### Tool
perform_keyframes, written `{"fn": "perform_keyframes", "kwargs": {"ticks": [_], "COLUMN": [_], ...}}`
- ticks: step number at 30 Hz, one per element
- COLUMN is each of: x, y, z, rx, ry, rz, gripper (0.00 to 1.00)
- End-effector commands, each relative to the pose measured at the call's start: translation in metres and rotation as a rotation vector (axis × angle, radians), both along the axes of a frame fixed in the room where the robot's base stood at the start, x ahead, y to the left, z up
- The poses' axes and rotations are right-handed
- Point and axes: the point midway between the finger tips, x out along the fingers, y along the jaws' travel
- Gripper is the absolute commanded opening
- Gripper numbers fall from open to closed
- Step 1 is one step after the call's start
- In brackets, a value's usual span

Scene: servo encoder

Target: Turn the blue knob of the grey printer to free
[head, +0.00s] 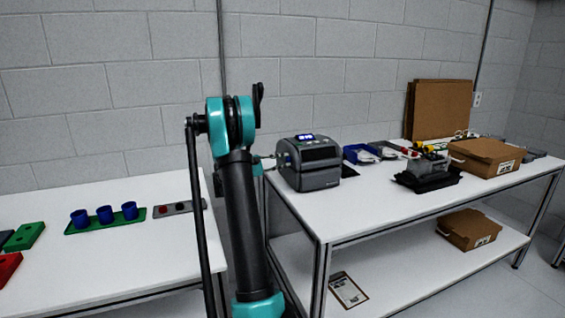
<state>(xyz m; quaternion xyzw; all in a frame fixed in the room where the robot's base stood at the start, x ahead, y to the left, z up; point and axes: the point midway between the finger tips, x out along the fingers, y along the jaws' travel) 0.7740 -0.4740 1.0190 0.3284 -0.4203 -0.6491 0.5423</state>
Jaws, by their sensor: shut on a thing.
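The grey printer (318,162) stands at the left end of the right-hand table, with a small lit blue display on top. The blue knob (287,159) shows as a small blue spot on the printer's left side. My gripper (276,160) is small and partly hidden behind my own arm. It reaches in from the left at the printer's side and is shut on the knob. The knob's exact angle and any markings around it are too small to read.
Right of the printer are a blue bin (361,153), a black device (428,175) and a cardboard box (486,156). A left table (90,275) holds blue cups (105,214) on a green strip. A gap separates the tables. The right table's front strip is clear.

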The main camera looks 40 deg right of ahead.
Motion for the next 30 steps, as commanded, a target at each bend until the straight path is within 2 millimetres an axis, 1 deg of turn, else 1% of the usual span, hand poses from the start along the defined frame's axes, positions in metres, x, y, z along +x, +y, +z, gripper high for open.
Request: {"fn": "perform_keyframes", "kwargs": {"ticks": [6, 15, 21, 30], "x": [0.0001, 0.0003, 0.0001, 0.0001], "y": [0.0005, 0.0004, 0.0005, 0.0006], "z": [-0.001, -0.0012, -0.0014, -0.0014], "rx": [-0.046, -0.098, -0.119, -0.132], "ry": [-0.194, -0.415, -0.507, -0.563], "rz": [-0.001, -0.002, -0.002, -0.003], "gripper": [0.0, 0.0, 0.0, 0.0]}}
